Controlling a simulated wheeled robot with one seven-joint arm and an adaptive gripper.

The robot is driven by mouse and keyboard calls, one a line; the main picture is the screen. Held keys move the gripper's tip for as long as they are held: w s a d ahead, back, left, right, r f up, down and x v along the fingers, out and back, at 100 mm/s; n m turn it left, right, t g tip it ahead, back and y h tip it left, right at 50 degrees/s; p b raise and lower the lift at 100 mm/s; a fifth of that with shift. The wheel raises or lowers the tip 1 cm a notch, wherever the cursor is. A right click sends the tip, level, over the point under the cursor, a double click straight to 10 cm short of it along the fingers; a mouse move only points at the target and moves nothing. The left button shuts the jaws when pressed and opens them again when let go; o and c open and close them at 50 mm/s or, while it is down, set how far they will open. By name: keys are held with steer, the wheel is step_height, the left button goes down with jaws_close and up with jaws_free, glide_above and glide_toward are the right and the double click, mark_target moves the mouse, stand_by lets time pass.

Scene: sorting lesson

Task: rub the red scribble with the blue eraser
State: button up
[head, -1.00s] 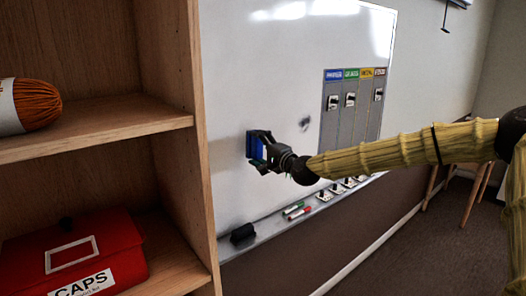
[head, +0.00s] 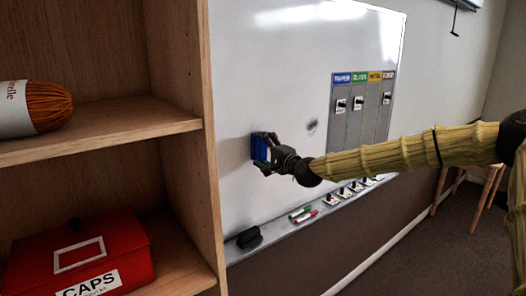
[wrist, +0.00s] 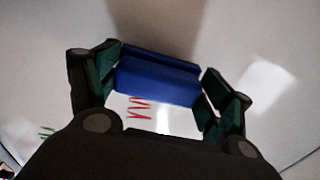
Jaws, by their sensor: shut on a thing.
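My gripper (head: 268,152) is shut on the blue eraser (head: 258,146), holding it at the whiteboard (head: 270,60). In the wrist view the blue eraser (wrist: 155,82) lies across between the two fingers of my gripper (wrist: 160,84). The red scribble (wrist: 139,107), a zigzag, shows on the board just below the eraser in that view. It is not visible in the head view. I cannot tell whether the eraser touches the board.
A wooden shelf (head: 172,125) with a yarn ball (head: 42,105) and a red box (head: 80,256) stands at the left. A black eraser (head: 249,237) and markers (head: 303,213) sit on the board's tray. A dark smudge (head: 312,125) and label columns (head: 352,130) are right of my gripper.

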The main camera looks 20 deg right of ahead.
steer(key=shift+b+x, duration=0.55)
steer(key=shift+x, duration=0.3)
steer(key=shift+d, duration=0.15)
steer(key=shift+w+d+f+b, duration=0.1)
steer(key=shift+w+d+b, duration=0.65)
steer(key=shift+d+b, duration=1.25)
steer(key=shift+w+d+f+b, duration=0.1)
steer(key=shift+w+d+b, duration=0.65)
steer(key=shift+d+b, duration=1.25)
steer(key=shift+w+d+b, duration=0.75)
steer(key=shift+d+b, duration=1.2)
steer(key=shift+d, duration=0.1)
steer(key=shift+w+d+r, duration=0.1)
steer(key=shift+d+r, duration=0.1)
steer(key=shift+d, duration=0.1)
steer(key=shift+b, duration=0.55)
